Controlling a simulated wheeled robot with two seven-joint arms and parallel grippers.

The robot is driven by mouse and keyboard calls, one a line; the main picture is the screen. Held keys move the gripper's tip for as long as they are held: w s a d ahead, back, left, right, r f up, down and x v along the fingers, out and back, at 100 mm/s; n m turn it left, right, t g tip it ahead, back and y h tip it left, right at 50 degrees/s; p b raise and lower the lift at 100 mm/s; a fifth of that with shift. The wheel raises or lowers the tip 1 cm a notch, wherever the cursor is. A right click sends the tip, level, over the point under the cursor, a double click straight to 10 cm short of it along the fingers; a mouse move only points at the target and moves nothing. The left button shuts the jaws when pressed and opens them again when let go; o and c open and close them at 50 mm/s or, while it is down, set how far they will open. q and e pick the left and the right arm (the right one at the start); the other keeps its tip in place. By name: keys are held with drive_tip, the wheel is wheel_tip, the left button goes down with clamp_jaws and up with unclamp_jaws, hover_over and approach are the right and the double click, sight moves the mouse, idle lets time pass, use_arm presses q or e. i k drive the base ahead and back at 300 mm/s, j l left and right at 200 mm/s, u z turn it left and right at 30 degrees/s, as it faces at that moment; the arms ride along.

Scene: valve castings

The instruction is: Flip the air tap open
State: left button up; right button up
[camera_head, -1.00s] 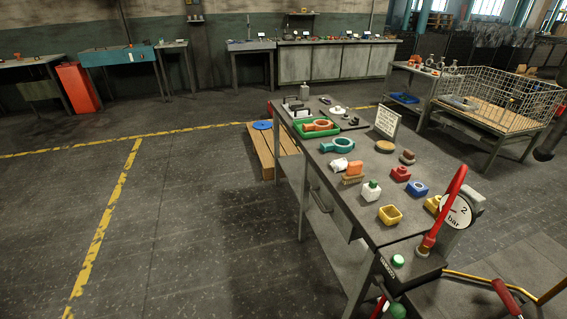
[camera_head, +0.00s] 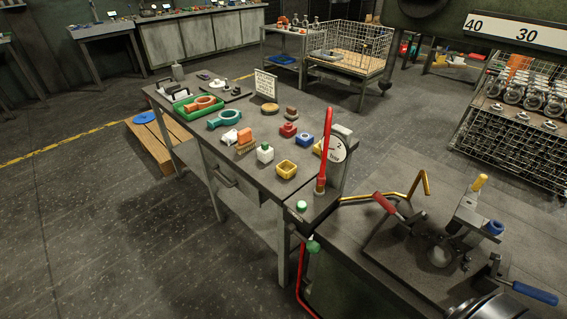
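Neither of my grippers is in view. I cannot tell for sure which part is the air tap. At the near right end of the workbench (camera_head: 228,170), a red curved hose (camera_head: 327,135) rises beside a round white pressure gauge (camera_head: 335,150). A green round knob (camera_head: 301,206) sits on the bench's front corner. Another green round part (camera_head: 313,246) is just below it, near a red hose (camera_head: 300,275) running down. To the right, a clamping fixture (camera_head: 440,245) has a red-handled lever (camera_head: 385,204) and a blue-handled lever (camera_head: 534,293).
A yellow bent pipe (camera_head: 424,182) stands behind the fixture. A wire crate (camera_head: 350,50) and a casting rack (camera_head: 515,120) stand behind.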

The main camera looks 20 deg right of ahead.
sight(313, 247)
drive_tip(key=l+z, duration=0.2)
drive_tip(key=z, duration=0.55)
